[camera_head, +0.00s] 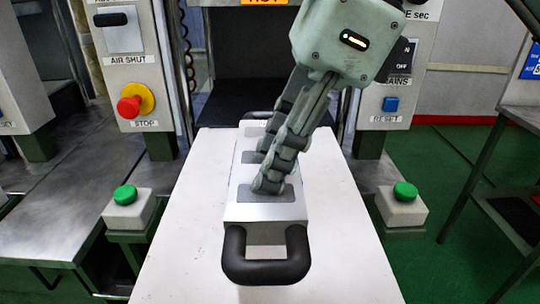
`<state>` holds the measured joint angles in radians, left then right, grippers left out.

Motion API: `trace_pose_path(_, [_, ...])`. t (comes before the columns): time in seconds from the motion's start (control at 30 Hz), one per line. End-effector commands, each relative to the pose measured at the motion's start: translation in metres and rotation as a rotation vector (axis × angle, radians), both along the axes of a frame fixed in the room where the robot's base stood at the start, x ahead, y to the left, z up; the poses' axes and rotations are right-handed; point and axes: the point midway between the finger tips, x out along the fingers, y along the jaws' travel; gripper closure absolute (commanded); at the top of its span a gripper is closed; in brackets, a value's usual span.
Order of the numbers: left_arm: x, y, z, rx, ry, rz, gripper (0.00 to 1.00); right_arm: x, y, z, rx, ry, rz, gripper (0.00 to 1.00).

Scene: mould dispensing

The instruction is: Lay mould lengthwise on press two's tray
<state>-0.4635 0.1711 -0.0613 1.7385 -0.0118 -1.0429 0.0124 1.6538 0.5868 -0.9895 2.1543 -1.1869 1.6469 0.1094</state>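The mould (265,212) is a long silver block with grey pads along its top and a black loop handle at its near end and another at its far end. It lies lengthwise on the white tray (170,255), its long side running away from me. My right gripper (268,168) comes down from the upper right, its dark jointed fingers over the mould's top. The fingers overlap in this view, so their gap and any contact with the mould cannot be made out. My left gripper is not in view.
Green push buttons on white boxes stand left (125,195) and right (404,192) of the tray. Press panels rise behind, with a red stop button (129,107) on the left one and a blue button (390,104) on the right. The tray is bare beside the mould.

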Motion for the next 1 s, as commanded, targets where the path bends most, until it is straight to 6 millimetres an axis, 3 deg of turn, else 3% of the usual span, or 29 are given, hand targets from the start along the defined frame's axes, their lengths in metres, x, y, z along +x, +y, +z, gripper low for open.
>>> trace_pose_path(0.63, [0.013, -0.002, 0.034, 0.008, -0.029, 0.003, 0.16, 0.058, 0.0, -0.046, 0.003, -0.001, -0.003, 1.0])
trace_pose_path(1.0, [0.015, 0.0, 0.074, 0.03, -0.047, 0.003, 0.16, 0.078, 0.0, -0.063, 0.003, -0.002, -0.001, 1.0])
